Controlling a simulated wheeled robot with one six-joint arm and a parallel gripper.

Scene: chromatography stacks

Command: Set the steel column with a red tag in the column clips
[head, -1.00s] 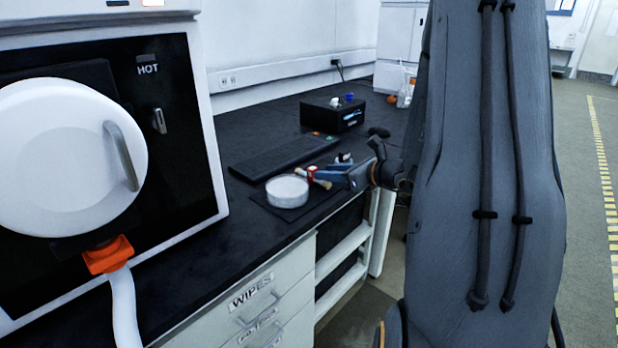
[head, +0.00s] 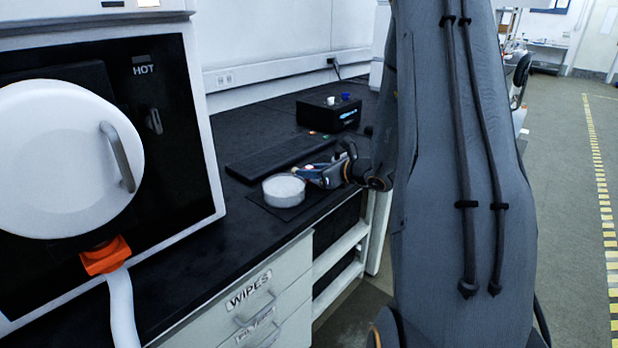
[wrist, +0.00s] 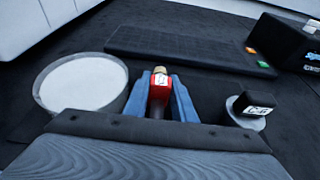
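The steel column (wrist: 158,90) shows in the wrist view as a red tag with a white label and a brass-coloured end; the rest of its body is hidden. It sits between the two blue fingers of my gripper (wrist: 161,92), which touch it on both sides. In the head view my gripper (head: 316,175) is low over the bench, just right of a white round dish (head: 284,191), and the column is too small to make out clearly. I cannot pick out the column clips in either view.
A black-capped, labelled piece on a pale round base (wrist: 250,110) stands close right of my gripper. A long black slab (head: 275,158) and a black box (head: 328,115) lie behind. An oven marked HOT (head: 150,130) stands left. Bare bench lies between oven and dish.

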